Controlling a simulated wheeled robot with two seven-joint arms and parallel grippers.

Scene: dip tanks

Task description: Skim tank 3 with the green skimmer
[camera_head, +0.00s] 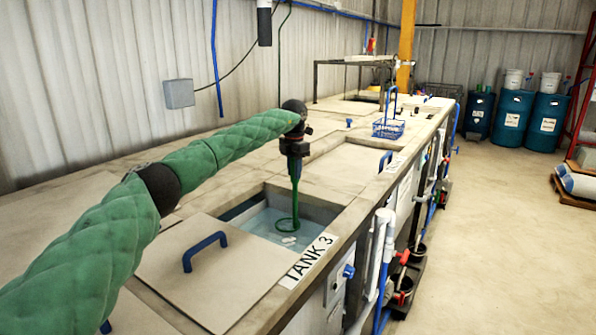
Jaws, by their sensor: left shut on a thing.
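My left gripper (295,150) points down over the open tank 3 (237,208) and is shut on the green skimmer (295,200). The skimmer hangs upright, with its ring low in the tank opening, at or close to the pale blue liquid (262,226). I cannot tell whether the ring is under the surface. A few small whitish pieces show in the liquid beside the ring. The label TANK 3 (306,262) is on the front edge. The tank's grey lid (215,275), with a blue handle, lies to the near side of the opening. My right gripper is not in view.
A blue wire basket (388,129) stands farther along the tank line. A closed lid with a blue handle (386,160) lies beyond tank 3. Pipes and valves (380,250) run along the front.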

